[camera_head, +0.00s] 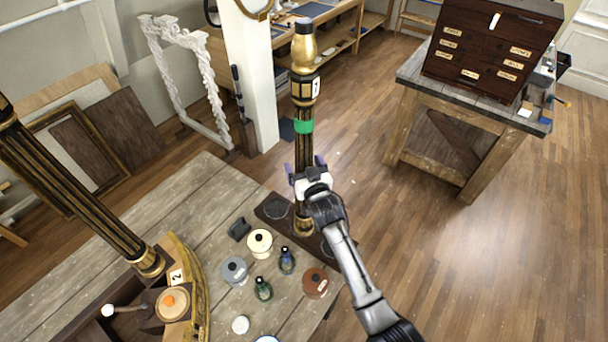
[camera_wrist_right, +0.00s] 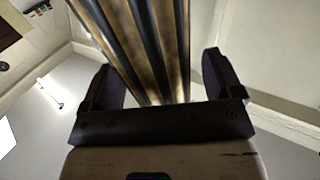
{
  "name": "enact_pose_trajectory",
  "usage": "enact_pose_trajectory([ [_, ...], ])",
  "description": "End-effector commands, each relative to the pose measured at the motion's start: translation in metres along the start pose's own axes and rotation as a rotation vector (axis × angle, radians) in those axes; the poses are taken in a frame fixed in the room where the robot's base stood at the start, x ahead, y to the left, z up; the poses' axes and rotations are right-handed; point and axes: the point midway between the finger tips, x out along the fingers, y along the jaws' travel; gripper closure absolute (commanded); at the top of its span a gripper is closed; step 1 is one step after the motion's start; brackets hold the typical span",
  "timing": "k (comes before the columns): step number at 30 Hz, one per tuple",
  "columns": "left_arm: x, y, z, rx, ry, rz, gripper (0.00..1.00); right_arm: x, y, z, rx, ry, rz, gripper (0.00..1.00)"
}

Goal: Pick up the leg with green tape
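The leg with green tape (camera_head: 304,126) is a black and gold fluted leg. It stands upright, its foot on a dark board (camera_head: 272,208) with round markings. In the right wrist view the shaft (camera_wrist_right: 150,45) runs between the spread fingers (camera_wrist_right: 163,82), with a gap visible at the right finger. My left gripper is out of view.
Another black and gold leg (camera_head: 75,190) rises at the left from a gilt piece labelled 2. Pots and small bottles, including a cream pot (camera_head: 259,243) and a brown pot (camera_head: 315,282), stand close to the board. A workbench (camera_head: 410,85) with a drawer cabinet is at the right.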

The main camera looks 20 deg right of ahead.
Motion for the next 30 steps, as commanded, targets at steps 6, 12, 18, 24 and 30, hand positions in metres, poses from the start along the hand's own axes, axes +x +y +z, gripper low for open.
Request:
enact_pose_trajectory([
  [6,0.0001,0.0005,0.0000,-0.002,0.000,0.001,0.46,-0.0002,0.0000,0.0001,0.000,-0.001,0.000,0.36],
  [12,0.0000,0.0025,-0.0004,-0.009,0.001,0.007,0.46,-0.0002,0.0000,0.0001,0.000,-0.001,0.000,0.55],
  [18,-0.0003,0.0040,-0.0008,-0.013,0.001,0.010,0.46,0.0003,-0.0002,-0.0034,0.000,0.007,-0.001,0.73],
  [24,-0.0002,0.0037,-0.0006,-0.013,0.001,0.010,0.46,0.0003,-0.0002,-0.0033,0.000,0.006,-0.001,0.73],
  [30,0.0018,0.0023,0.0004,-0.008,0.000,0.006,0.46,0.0006,-0.0001,-0.0095,0.000,0.007,0.000,0.73],
])
